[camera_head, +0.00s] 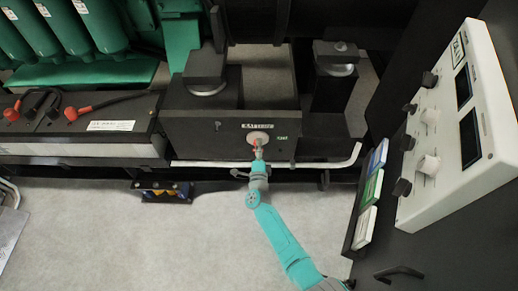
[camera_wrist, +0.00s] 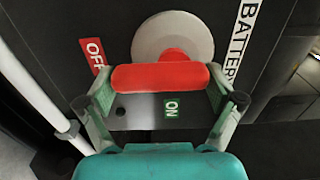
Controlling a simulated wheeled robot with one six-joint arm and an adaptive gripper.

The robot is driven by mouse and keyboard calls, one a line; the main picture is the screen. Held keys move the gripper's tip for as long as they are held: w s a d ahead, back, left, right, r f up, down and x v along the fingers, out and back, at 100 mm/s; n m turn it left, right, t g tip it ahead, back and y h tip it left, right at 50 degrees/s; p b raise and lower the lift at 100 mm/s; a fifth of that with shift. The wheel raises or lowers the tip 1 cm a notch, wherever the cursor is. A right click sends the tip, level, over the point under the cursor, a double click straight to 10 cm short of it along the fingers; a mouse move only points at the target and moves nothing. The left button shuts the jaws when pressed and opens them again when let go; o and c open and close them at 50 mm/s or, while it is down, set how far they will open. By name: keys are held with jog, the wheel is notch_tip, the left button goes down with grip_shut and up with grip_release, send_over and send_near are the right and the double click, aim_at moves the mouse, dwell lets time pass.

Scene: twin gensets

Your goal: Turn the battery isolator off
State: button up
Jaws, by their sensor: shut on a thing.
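The battery isolator has a red handle (camera_wrist: 160,77) in front of a round pale disc (camera_wrist: 172,40) on a dark panel. In the wrist view a red OFF label (camera_wrist: 95,54) is at the disc's left and a green ON label (camera_wrist: 171,107) is below the handle. My gripper (camera_wrist: 162,92) is shut on the red handle, one finger at each end of it. In the head view my gripper (camera_head: 257,154) meets the isolator's disc (camera_head: 259,138) under the battery nameplate (camera_head: 258,126). The handle is mostly hidden there.
A white rail (camera_head: 325,164) runs below the isolator panel, close to my wrist. A battery box (camera_head: 80,125) with red and black terminals is at the left. A white control panel (camera_head: 455,125) with knobs stands at the right.

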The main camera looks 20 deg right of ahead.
jog(key=o, duration=0.8)
jog(key=v, duration=1.2)
